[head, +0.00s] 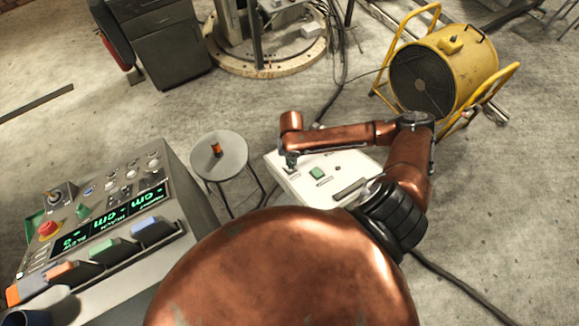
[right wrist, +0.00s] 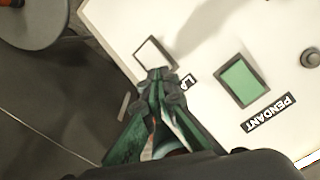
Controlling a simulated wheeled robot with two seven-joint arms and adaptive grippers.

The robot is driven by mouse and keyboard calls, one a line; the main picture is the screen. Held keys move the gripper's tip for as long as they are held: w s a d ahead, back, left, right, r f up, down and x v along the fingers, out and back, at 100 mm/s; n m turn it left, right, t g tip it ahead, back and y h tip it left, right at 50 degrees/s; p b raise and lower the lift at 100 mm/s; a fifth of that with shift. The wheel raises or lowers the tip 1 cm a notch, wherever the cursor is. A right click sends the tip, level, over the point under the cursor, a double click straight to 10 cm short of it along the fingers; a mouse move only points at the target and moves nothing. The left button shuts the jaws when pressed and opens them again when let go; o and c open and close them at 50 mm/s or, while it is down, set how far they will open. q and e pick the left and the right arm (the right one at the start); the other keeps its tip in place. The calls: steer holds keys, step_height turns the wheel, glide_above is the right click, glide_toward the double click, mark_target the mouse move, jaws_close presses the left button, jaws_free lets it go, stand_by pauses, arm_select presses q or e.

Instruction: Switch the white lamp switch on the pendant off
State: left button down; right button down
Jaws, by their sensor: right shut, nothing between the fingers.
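The pendant is a pale box (head: 345,161) beyond my copper body in the head view, and its white face (right wrist: 215,35) fills much of the right wrist view. The white lamp switch (right wrist: 156,53) is a small rocker in a dark frame, beside a label partly hidden by my fingers that reads "LA". My right gripper (right wrist: 160,76) is shut and empty, its tips at the near edge of the switch in the picture; I cannot tell whether they touch it. In the head view the right gripper (head: 291,162) is over the pendant's left end. My left gripper is not in view.
On the pendant are a green switch (right wrist: 243,80) and a dark round knob (right wrist: 310,58). A round stool (head: 219,156) stands left of the pendant. A control console (head: 100,215) is at the left, and a yellow fan (head: 445,68) is behind.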

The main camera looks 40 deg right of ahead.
steer(key=shift+f+b, duration=0.45)
steer(key=shift+f, duration=0.65)
stand_by(0.4)
steer(key=shift+r, duration=0.15)
step_height(320, 180, up, 7)
steer(key=p, duration=0.8)
stand_by(0.5)
